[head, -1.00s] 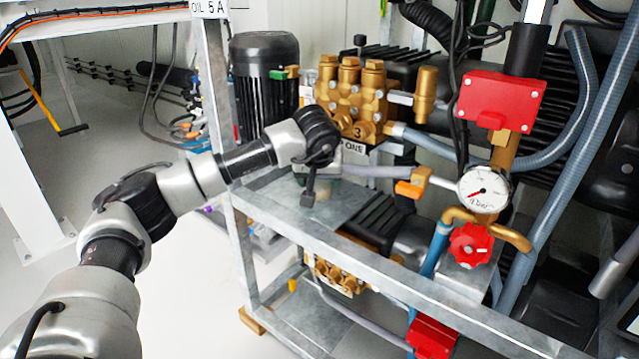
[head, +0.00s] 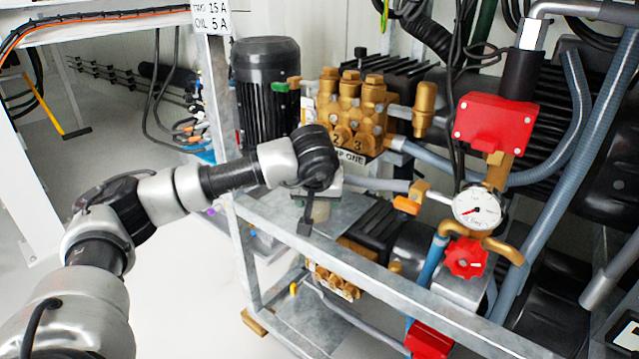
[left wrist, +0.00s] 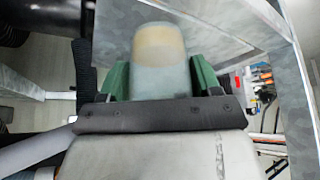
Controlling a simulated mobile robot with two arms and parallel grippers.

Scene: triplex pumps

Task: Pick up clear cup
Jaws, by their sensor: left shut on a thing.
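The clear cup (left wrist: 160,58) shows in the left wrist view as a pale, see-through cup with a yellowish tint toward its far end. It sits between the two green fingers of my left gripper (left wrist: 161,78), which is shut on it. In the head view the cup (head: 319,211) is small and partly hidden below my left gripper (head: 318,196), over the grey metal shelf in front of the brass pump. I cannot tell whether the cup touches the shelf. My right gripper is not in view.
The metal shelf (head: 268,203) has a raised front rail close to my wrist. The brass pump (head: 350,108) and black motor (head: 264,92) stand behind. A grey hose (head: 375,184), pressure gauge (head: 477,209) and red valve wheel (head: 466,258) are to the right. The floor at left is clear.

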